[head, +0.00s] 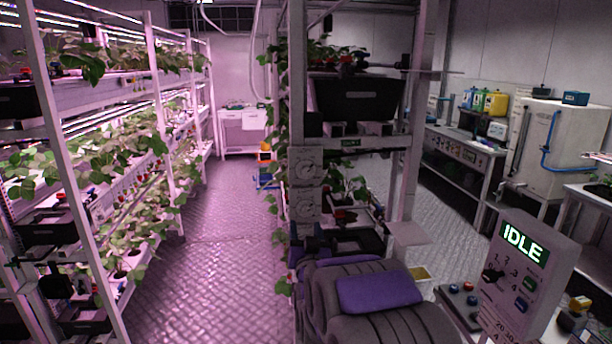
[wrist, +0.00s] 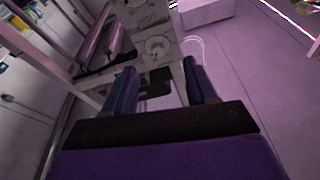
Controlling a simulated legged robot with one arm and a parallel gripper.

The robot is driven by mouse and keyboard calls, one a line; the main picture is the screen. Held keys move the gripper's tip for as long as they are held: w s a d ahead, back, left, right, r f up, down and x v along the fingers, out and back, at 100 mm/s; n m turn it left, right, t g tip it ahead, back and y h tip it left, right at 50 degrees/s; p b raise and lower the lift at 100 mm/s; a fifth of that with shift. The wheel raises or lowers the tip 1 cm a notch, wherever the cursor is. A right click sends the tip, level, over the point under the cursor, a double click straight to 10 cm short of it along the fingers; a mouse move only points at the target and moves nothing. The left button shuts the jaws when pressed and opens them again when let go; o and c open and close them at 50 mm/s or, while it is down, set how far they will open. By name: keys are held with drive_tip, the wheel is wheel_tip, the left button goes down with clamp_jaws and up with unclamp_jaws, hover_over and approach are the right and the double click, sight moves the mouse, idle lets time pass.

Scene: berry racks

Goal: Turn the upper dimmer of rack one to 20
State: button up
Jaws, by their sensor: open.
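Two pale dimmer boxes with round dials are mounted one above the other on the near post of the middle rack in the head view. The upper dimmer (head: 306,165) is just above the lower dimmer (head: 306,203). Their scale marks are too small to read. In the wrist view, a round dial (wrist: 158,47) shows beyond the fingertips, with another dial partly visible above it; I cannot tell which is which. My gripper (wrist: 159,66) is open and empty, its two dark blue fingers apart, with a gap between them and the dial.
A control box (head: 525,270) reading IDLE stands at the front right. A planted rack (head: 155,75) lines the left side, with a clear floor aisle (head: 215,240) beside it. A black tray (head: 355,98) hangs in the middle rack. A white tank (head: 555,140) stands at the back right.

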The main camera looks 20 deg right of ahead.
drive_tip(key=d+r+t, duration=0.1)
drive_tip(key=h+b, duration=0.1)
drive_tip(key=b, duration=0.1)
approach(306, 174)
drive_tip(key=shift+m, duration=0.3)
drive_tip(key=x, duration=0.6)
drive_tip(key=shift+w+d+f, duration=0.1)
drive_tip(key=shift+w+d, duration=0.05)
drive_tip(key=shift+w, duration=0.05)
drive_tip(key=shift+b+x, duration=0.3)
drive_tip(key=shift+x, duration=0.8)
drive_tip(key=shift+s, duration=0.1)
drive_tip(key=c, duration=1.1)
